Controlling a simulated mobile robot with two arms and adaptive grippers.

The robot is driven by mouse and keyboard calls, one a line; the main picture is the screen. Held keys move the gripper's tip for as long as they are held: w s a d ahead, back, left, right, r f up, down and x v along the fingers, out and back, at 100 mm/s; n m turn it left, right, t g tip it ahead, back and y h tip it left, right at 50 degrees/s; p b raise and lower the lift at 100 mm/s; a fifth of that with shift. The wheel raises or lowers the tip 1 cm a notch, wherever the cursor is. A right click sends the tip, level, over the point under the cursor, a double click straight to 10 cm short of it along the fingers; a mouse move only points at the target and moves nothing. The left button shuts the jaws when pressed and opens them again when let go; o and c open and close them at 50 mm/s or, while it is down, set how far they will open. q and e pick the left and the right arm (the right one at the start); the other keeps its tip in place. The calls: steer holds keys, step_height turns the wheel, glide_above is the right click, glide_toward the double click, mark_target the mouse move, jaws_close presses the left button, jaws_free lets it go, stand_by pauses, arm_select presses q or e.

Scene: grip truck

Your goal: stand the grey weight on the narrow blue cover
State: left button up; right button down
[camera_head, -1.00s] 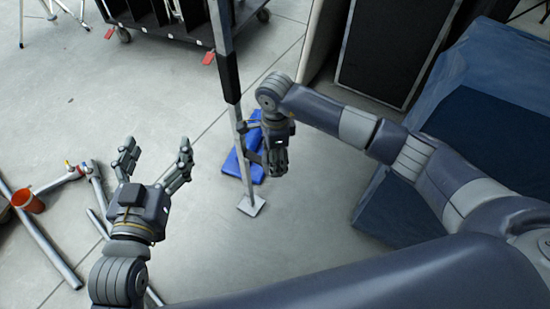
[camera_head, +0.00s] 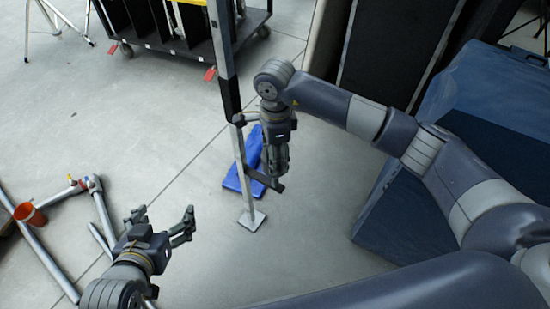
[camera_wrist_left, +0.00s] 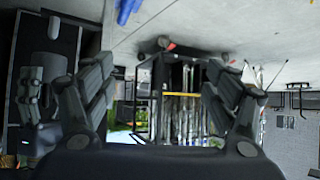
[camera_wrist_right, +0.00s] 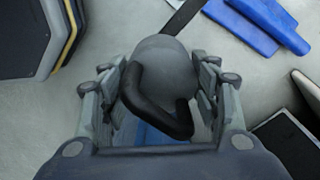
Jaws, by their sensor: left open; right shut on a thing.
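My right gripper (camera_head: 277,180) is shut on the grey weight (camera_wrist_right: 165,62), a rounded body with a black looped handle (camera_wrist_right: 155,105) in the right wrist view. The weight is mostly hidden by the gripper in the head view. A blue cover (camera_head: 236,182) lies on the floor just left of and behind that gripper. It also shows in the right wrist view (camera_wrist_right: 240,24), apparently with a second blue strip beside it. I cannot tell for sure which is the narrow one. My left gripper (camera_head: 163,217) is open and empty at lower left.
A metal pole (camera_head: 241,160) on a square foot (camera_head: 252,221) stands close to my right gripper and the blue cover. A large dark blue padded block (camera_head: 385,215) stands at right.

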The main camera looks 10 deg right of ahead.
arm_select(q)
steer(key=shift+s+a+f+g, duration=0.2)
steer(key=shift+s+f+g, duration=0.1)
steer(key=shift+s+f, duration=0.1)
arm_select(e)
steer(key=shift+r, duration=0.6)
